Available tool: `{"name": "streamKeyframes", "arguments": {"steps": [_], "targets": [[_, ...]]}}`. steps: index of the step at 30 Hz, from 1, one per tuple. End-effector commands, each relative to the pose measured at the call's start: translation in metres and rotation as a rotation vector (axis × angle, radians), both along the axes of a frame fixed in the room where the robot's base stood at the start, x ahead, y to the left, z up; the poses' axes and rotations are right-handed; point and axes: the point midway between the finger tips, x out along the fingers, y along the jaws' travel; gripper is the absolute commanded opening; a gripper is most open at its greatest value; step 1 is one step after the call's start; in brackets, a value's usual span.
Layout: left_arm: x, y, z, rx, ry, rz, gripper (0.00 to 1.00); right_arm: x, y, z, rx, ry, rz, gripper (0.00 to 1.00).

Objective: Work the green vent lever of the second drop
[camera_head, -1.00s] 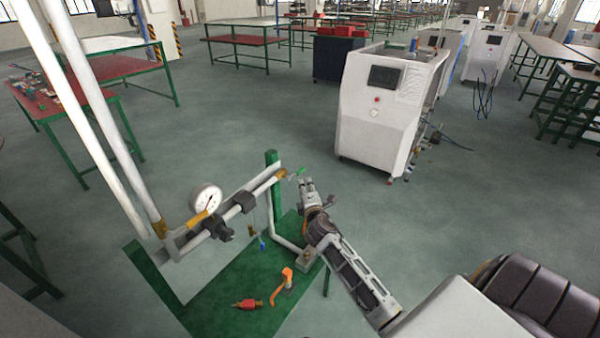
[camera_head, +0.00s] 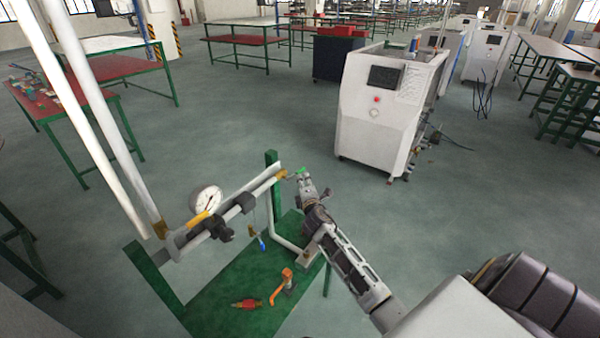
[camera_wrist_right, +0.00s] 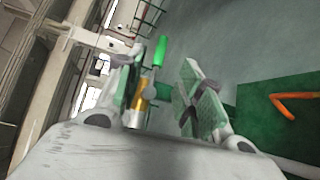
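The green vent lever (camera_head: 299,170) is at the right end of the upper white pipe, on a brass valve (camera_head: 281,174). In the right wrist view the green lever (camera_wrist_right: 160,50) points up and shows in the gap between the fingers, with the brass valve (camera_wrist_right: 139,105) close to the left finger. My right gripper (camera_head: 303,180) is at the lever, its fingers apart. In the wrist view the right gripper (camera_wrist_right: 165,95) shows a clear gap to the right finger. Whether the left finger touches the valve is unclear. My left gripper is out of view.
A pressure gauge (camera_head: 206,199) and dark clamps (camera_head: 221,230) sit along the pipes. A blue-handled lever (camera_head: 261,243) hangs below. An orange lever (camera_head: 282,284) and a red fitting (camera_head: 246,304) are on the green base (camera_head: 215,311). A white machine (camera_head: 381,120) stands beyond open floor.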

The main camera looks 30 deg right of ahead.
Motion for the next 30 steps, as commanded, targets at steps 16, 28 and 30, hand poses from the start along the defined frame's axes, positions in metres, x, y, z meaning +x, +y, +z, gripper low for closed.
{"name": "streamKeyframes", "arguments": {"steps": [16,28,30], "targets": [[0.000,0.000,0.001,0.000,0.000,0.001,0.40,0.042,-0.018,-0.006,0.001,0.000,-0.001,0.37],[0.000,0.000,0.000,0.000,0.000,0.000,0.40,0.070,-0.030,-0.010,0.001,0.000,0.000,0.37],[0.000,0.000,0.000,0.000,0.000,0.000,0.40,0.075,-0.032,-0.012,0.001,0.000,0.000,0.37]]}}
